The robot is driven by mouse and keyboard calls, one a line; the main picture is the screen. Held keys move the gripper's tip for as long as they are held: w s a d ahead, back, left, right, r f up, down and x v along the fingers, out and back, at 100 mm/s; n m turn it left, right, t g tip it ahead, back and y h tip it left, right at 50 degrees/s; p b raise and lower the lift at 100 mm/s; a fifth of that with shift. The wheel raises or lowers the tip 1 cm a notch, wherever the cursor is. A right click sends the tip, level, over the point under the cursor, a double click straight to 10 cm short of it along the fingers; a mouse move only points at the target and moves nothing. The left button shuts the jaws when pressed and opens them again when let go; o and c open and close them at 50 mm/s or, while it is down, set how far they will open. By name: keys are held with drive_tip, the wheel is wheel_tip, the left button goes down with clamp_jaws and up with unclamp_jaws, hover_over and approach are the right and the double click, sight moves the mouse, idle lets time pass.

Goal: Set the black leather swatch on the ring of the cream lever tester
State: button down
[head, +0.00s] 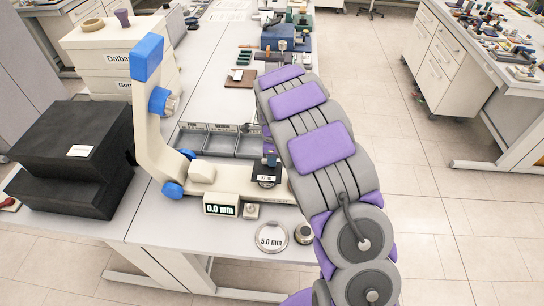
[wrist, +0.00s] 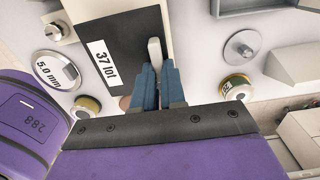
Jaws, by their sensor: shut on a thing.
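The cream lever tester (head: 210,178) has a blue-ended upright lever (head: 147,100) and a display reading 0.0 mm. The black leather swatch (head: 267,180) with a white label is at the right end of the tester's base. In the head view my arm partly covers that end. The ring is hidden, and I cannot tell whether the swatch touches it.
A round 5.0 mm disc (head: 271,238) and a small brass-rimmed weight (head: 304,234) sit in front of the tester. Grey trays (head: 221,143) stand behind its base. A black stepped block (head: 75,150) is at the left, with pale stacked boxes (head: 115,55) behind.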

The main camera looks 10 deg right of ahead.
drive_tip(key=shift+f, duration=0.1)
drive_tip(key=c, duration=1.1)
unclamp_jaws()
wheel_tip(320, 180, up, 17)
drive_tip(key=shift+r+p, duration=0.1)
drive_tip(key=shift+p, duration=0.75)
